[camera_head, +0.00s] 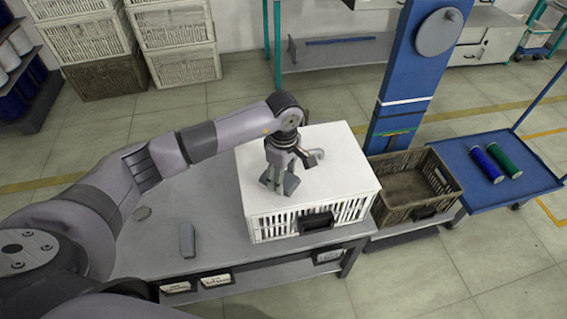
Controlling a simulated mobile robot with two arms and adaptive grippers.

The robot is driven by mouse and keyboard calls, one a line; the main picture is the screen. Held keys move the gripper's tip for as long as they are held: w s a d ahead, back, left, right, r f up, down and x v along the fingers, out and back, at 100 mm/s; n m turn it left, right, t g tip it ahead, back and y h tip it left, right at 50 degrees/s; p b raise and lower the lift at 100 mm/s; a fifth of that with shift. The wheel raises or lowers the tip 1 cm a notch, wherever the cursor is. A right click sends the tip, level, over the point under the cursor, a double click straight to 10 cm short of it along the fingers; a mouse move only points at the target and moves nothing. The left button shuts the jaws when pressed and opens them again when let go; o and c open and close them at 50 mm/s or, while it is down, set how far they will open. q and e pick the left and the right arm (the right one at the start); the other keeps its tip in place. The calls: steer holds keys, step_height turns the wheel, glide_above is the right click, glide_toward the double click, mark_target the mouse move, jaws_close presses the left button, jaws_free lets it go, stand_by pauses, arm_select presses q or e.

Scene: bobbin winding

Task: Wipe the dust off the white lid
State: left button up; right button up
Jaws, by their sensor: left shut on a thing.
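The white lid (335,175) lies flat on top of a white slatted crate (270,227) on the grey table. My left gripper (279,184) reaches in from the left and points down over the left-middle part of the lid. It is shut on a small grey thing (291,184), perhaps a cloth or pad, at or just above the lid; contact is not clear. The gripper hides part of the lid, and I cannot make out dust on the visible surface. My right gripper is not in view.
A brown open crate (405,190) stands right of the white crate, beside a blue column (415,70). A blue cart (535,178) holds a blue and a green spool.

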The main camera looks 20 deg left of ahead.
arm_select(q)
step_height(320, 180, up, 2)
steer(key=shift+p, duration=0.35)
steer(key=shift+a+r+p, duration=0.1)
steer(key=shift+r+p, duration=0.25)
steer(key=shift+r, duration=0.95)
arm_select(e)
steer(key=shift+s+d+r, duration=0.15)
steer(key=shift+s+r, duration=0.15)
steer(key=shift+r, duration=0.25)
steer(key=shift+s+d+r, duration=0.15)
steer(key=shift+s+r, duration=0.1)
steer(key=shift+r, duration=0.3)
